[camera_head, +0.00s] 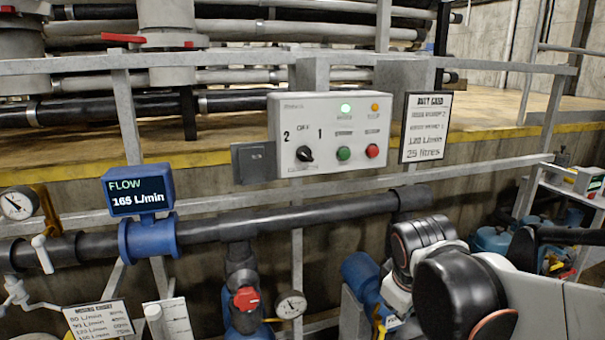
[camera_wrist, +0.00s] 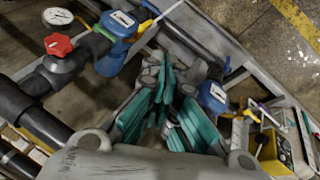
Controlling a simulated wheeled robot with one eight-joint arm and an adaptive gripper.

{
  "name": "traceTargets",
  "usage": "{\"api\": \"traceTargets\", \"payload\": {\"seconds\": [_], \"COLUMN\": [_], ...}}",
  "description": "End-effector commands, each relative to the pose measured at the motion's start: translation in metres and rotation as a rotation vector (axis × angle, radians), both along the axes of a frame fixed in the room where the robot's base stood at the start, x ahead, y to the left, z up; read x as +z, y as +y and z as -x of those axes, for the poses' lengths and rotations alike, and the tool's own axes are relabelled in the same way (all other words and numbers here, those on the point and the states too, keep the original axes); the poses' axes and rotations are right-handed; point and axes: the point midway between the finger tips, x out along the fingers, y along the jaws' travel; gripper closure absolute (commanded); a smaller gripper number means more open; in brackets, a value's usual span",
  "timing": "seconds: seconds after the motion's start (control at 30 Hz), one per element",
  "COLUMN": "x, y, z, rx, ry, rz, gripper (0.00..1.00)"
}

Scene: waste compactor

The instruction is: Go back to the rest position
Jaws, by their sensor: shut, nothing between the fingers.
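My gripper (camera_wrist: 168,108) shows in the wrist view, its teal finger pads at the middle of the picture. It is shut with nothing held. It stands clear in front of the pipework, and no contact with anything shows. In the head view my black and white arm is folded at the lower right, and the gripper itself cannot be made out there.
A grey control box (camera_head: 330,133) with a green lamp lit hangs on the railing, beside a duty card (camera_head: 425,127). A blue flow meter (camera_head: 138,191) reads 165 L/min. A red valve handle (camera_head: 246,299) and a gauge (camera_head: 291,304) sit below the dark pipe (camera_head: 300,216).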

Motion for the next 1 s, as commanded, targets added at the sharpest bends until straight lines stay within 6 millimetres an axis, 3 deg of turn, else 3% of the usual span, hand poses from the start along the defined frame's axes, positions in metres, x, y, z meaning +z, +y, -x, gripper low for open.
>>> {"api": "traceTargets", "payload": {"seconds": [0.2, 0.5, 0.7, 1.0], "x": [0.013, 0.012, 0.009, 0.008], "y": [-0.007, -0.01, -0.01, -0.01], "z": [0.052, 0.11, 0.127, 0.129], "rx": [-0.185, -0.42, -0.503, -0.518], "ry": [-0.08, -0.176, -0.207, -0.212], "rz": [-0.146, -0.343, -0.417, -0.431], "gripper": [1.0, 1.0, 1.0, 1.0]}}
